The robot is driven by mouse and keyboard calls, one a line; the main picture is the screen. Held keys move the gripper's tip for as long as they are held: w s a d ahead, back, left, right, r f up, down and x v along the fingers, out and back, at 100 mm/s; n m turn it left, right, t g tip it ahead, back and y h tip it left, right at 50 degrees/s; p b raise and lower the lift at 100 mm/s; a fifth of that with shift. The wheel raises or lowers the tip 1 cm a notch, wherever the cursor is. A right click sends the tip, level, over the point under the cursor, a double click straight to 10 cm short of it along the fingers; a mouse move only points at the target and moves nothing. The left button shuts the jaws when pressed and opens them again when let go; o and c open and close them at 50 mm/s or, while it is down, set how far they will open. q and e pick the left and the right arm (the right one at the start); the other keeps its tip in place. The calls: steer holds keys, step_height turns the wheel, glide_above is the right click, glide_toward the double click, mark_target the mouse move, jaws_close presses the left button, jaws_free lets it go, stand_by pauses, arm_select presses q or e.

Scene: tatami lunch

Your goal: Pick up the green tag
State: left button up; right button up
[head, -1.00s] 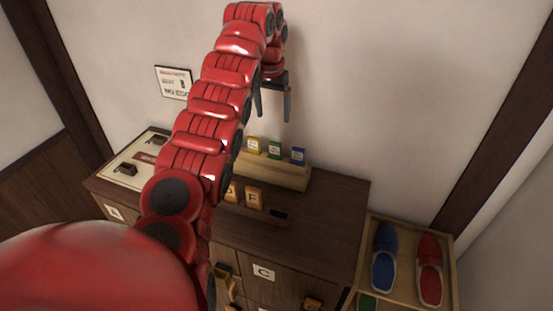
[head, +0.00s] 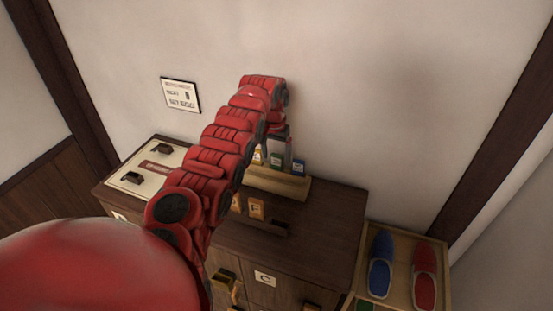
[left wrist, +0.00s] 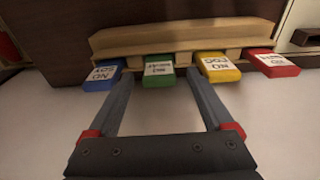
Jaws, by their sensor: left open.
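The green tag (head: 276,160) stands in the wooden rack (head: 290,186) on top of the dark cabinet, between the yellow tag (head: 259,156) and the blue tag (head: 298,168). In the left wrist view the green tag (left wrist: 159,72) has a white label. My left gripper (head: 276,150) is over the rack at the green tag. In the left wrist view my gripper (left wrist: 158,80) is open, with one fingertip on each side of the green tag. The fingers are not closed on it. My right gripper is not in view.
A red tag (left wrist: 273,65) stands past the yellow one in the left wrist view; my arm hides it in the head view. The wall (head: 380,80) is close behind the rack. Slippers (head: 381,265) lie in a box at right.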

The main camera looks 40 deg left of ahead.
arm_select(q)
steer(key=shift+w+f, duration=0.1)
steer(key=shift+f, duration=0.35)
jaws_close()
steer(key=shift+r, duration=0.1)
